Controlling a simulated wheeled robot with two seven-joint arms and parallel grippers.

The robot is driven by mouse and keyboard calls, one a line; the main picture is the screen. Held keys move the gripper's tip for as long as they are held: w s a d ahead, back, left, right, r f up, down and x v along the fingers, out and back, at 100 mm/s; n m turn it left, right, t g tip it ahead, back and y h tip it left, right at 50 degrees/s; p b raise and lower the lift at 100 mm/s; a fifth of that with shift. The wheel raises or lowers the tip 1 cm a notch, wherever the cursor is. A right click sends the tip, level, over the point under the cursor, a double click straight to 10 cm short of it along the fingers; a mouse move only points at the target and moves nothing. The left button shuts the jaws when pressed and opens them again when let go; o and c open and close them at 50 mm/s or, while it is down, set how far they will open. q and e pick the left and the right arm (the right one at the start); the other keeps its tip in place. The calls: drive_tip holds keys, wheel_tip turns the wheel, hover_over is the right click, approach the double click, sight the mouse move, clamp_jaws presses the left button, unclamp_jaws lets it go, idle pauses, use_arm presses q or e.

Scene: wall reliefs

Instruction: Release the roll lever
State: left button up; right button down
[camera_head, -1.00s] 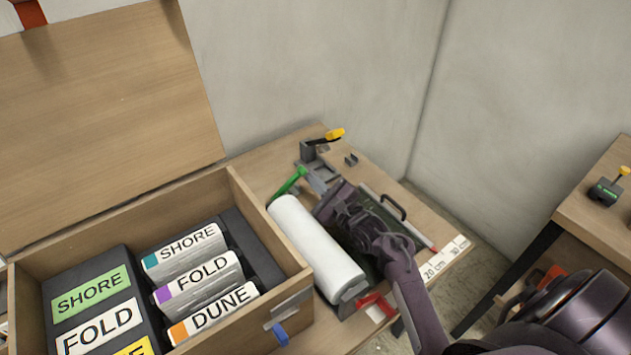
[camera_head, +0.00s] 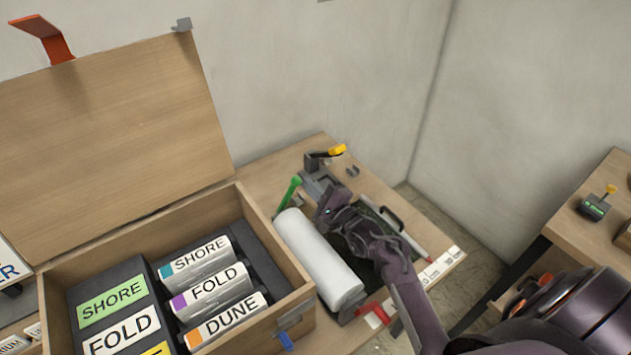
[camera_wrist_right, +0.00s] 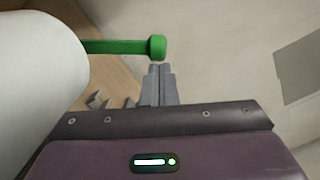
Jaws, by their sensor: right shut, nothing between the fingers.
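A green lever (camera_head: 290,190) with a round knob stands at the far end of the white roll (camera_head: 318,258), leaning a little to the right in the head view. In the right wrist view the lever (camera_wrist_right: 120,46) runs sideways from behind the roll (camera_wrist_right: 35,70). My right gripper (camera_head: 323,213) is beside the roll's far end, just right of the lever. Its fingers are shut and empty. In the wrist view the fingertips (camera_wrist_right: 160,68) are close below the knob; I cannot tell whether they touch it. My left gripper is not in view.
An open wooden box (camera_head: 262,225) with labelled rolls and blocks stands left of the roll. A yellow-tipped lever (camera_head: 336,150) is at the table's back. A red handle (camera_head: 374,311) is at the roll's near end. A second table (camera_head: 590,225) stands right.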

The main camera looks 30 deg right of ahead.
sight(292, 188)
drive_tip(key=a+r+n+p, duration=0.1)
drive_tip(key=n, duration=0.1)
drive_tip(key=a+r+n+p, duration=0.1)
drive_tip(key=p, duration=0.1)
drive_tip(key=a+r+n+p, duration=0.1)
drive_tip(key=a+n, duration=0.1)
drive_tip(key=shift+s+a+n, duration=0.1)
drive_tip(key=shift+s+n, duration=0.2)
drive_tip(key=shift+a+r+p, duration=0.1)
drive_tip(key=shift+a+p, duration=0.4)
drive_tip(key=shift+p, duration=0.15)
drive_tip(key=shift+a, duration=0.1)
